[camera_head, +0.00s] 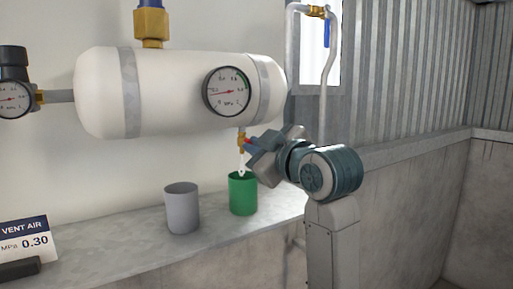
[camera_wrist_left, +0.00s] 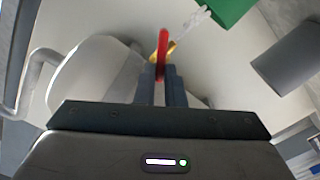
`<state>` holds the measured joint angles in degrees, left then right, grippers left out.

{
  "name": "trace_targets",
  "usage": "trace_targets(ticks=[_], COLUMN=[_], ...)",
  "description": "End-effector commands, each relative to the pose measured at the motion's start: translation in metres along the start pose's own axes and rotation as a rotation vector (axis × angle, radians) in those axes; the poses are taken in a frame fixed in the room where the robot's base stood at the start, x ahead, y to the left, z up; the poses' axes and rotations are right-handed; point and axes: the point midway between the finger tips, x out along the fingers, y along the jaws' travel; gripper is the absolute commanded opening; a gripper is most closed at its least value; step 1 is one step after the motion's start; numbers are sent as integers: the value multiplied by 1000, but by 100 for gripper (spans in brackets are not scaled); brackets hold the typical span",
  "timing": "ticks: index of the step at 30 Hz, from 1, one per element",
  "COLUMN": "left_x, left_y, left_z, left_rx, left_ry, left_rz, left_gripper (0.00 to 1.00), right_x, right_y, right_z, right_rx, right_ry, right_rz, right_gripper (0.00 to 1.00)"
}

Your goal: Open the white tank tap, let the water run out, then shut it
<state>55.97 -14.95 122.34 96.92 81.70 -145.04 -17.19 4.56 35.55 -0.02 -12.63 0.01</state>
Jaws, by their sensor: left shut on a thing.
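The white tank (camera_head: 165,90) is fixed to the wall; it also shows in the left wrist view (camera_wrist_left: 95,85). Under its right end hangs a small brass tap (camera_head: 241,139) with a red handle (camera_wrist_left: 163,45). My left gripper (camera_head: 251,146) is at the tap, its fingers (camera_wrist_left: 161,72) shut on the red handle. A pale stream of water (camera_head: 241,160) runs from the tap down to the green cup (camera_head: 242,195) below; the stream also shows in the left wrist view (camera_wrist_left: 195,20). The cup's inside is hidden. My right gripper is not in view.
A grey cup (camera_head: 182,210) stands left of the green one on the ledge (camera_head: 140,245). A gauge (camera_head: 227,92) sits on the tank's front. A "VENT AIR 0.30 MPa" sign (camera_head: 25,236) stands at left. A blue-levered valve (camera_head: 327,33) is on the pipe at upper right.

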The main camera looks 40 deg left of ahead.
Motion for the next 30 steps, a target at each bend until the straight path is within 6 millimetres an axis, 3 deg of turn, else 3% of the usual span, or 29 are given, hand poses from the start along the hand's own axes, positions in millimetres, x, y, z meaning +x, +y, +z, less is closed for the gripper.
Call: trace_targets(ticks=[30], left_x=[0], left_y=[-1], left_z=[1], left_rx=[-842], left_ry=[2], left_rz=[3], left_gripper=[0], right_x=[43], right_y=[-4], right_z=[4], right_rx=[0], right_ry=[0], right_rz=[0], right_gripper=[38])
